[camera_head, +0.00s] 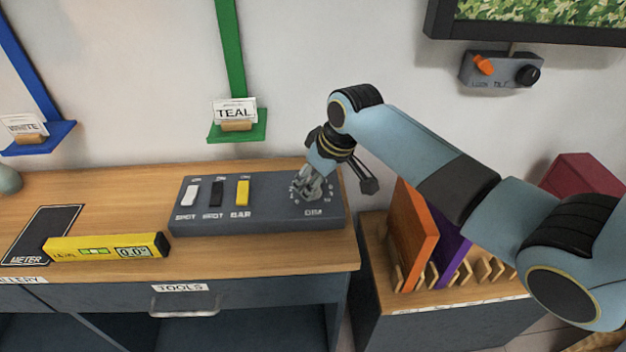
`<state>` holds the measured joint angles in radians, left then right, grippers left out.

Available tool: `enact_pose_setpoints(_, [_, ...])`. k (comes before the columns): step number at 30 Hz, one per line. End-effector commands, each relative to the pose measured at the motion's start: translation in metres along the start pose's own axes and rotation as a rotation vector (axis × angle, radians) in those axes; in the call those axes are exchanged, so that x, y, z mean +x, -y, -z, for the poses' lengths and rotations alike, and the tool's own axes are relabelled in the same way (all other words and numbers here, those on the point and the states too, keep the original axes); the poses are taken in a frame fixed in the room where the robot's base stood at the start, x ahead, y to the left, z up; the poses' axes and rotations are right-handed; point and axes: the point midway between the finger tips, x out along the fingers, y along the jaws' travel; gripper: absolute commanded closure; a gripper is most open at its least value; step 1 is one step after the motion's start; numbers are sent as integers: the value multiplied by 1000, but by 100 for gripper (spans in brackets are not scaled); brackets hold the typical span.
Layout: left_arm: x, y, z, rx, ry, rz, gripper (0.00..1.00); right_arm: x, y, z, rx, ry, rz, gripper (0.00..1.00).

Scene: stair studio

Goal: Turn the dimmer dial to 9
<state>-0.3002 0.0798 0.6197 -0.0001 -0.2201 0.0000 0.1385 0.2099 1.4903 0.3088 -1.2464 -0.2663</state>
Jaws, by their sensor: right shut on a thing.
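The dark grey switch panel (270,216) lies on the wooden table top. Its dimmer, marked DIM, is at the panel's right end, with a ring of small numbers partly in view around it. My right gripper (308,190) points down over the dimmer and is shut on the dial. The fingers cover the dial, so its pointer and setting cannot be read. A white switch (192,195), a black switch (217,194) and a yellow switch (242,192) stand in a row on the panel's left part. My left gripper is not in view.
A yellow level (90,248) lies left of the panel, partly on a black METER mat (40,236). Orange (412,235) and purple (452,256) boards stand in a rack at right. A grey box with knobs (500,70) is on the wall below a screen.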

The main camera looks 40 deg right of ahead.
Motion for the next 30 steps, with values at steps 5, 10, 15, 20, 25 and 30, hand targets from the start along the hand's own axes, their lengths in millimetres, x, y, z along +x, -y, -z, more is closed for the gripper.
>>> enact_pose_setpoints(5, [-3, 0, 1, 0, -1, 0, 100, -1, 1, 0, 13, 1, -3, 97])
enact_pose_setpoints(10, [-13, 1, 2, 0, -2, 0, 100, -2, 1, 1, 63, 1, -24, 97])
enact_pose_setpoints(15, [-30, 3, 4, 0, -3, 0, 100, -4, 2, 2, 163, 2, -64, 97])
enact_pose_setpoints(20, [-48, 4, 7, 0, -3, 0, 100, -4, 3, 2, 293, 2, -118, 97])
enact_pose_setpoints(25, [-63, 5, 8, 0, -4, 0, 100, -4, 3, 2, 442, 2, -181, 97])
enact_pose_setpoints(30, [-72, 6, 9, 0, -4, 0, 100, -2, 4, 2, 590, 1, -244, 97])
